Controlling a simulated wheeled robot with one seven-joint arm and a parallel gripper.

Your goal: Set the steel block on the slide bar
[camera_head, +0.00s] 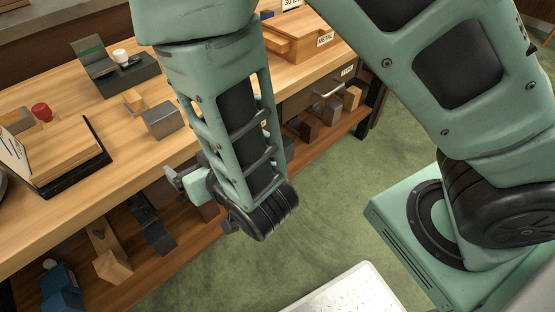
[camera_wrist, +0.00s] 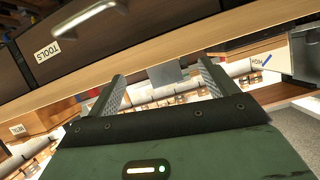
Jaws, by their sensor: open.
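A grey block (camera_head: 163,121), which looks like the steel block, sits on the wooden bench in the head view, left of my forearm. My gripper (camera_wrist: 160,82) is open in the wrist view, its two fingers apart. A small grey piece (camera_wrist: 166,75) shows beyond and between the fingertips; I cannot tell whether it is the same block. In the head view my gripper (camera_head: 180,183) is partly hidden by my arm, near the bench's front edge and nearer the camera than the block. I cannot pick out the slide bar for certain.
The bench (camera_head: 80,208) also bears a dark stand (camera_head: 128,76) with a white knob, a small wooden piece (camera_head: 133,101) and a wooden board on a black tray (camera_head: 72,172). A lower shelf holds several blocks. A drawer marked TOOLS (camera_wrist: 85,42) shows in the wrist view.

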